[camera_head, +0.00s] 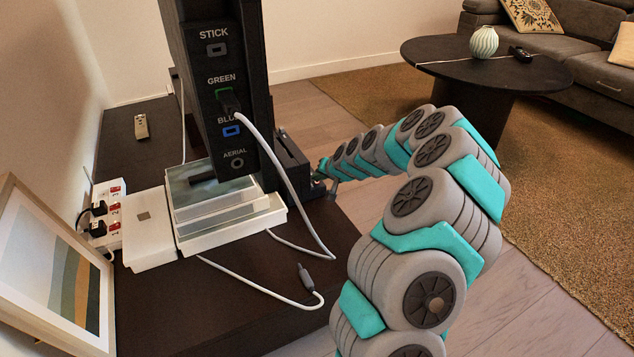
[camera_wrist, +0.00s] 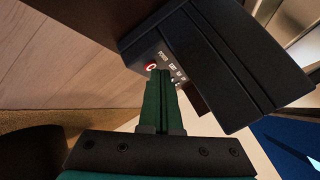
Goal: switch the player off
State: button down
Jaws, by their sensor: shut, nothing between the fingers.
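The player appears to be the black box (camera_head: 290,165) beside the dark upright screen, at the edge of the dark cabinet. In the wrist view the black box (camera_wrist: 215,60) shows a front face with small white lettering and a red-ringed round button (camera_wrist: 150,66). My gripper (camera_wrist: 164,74) has its green fingers shut and empty, tips close to the button and lettering. I cannot tell whether they touch the face. In the head view my gripper (camera_head: 319,181) is small and partly hidden at the box's front; the button is not visible there.
The screen's side panel (camera_head: 227,100) has labelled ports and a plugged white cable. White boxes (camera_head: 150,230), a power strip (camera_head: 108,210) with red switches, a remote (camera_head: 141,126) and a loose cable plug (camera_head: 305,277) lie on the cabinet (camera_head: 170,320). A round table (camera_head: 440,55) stands far right.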

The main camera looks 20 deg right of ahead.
aim_at(318, 185)
jog(key=shift+r, duration=0.55)
jog(key=shift+r, duration=0.1)
jog(key=shift+r+p, duration=1.3)
jog(key=shift+r, duration=1.2)
jog(key=shift+f, duration=0.1)
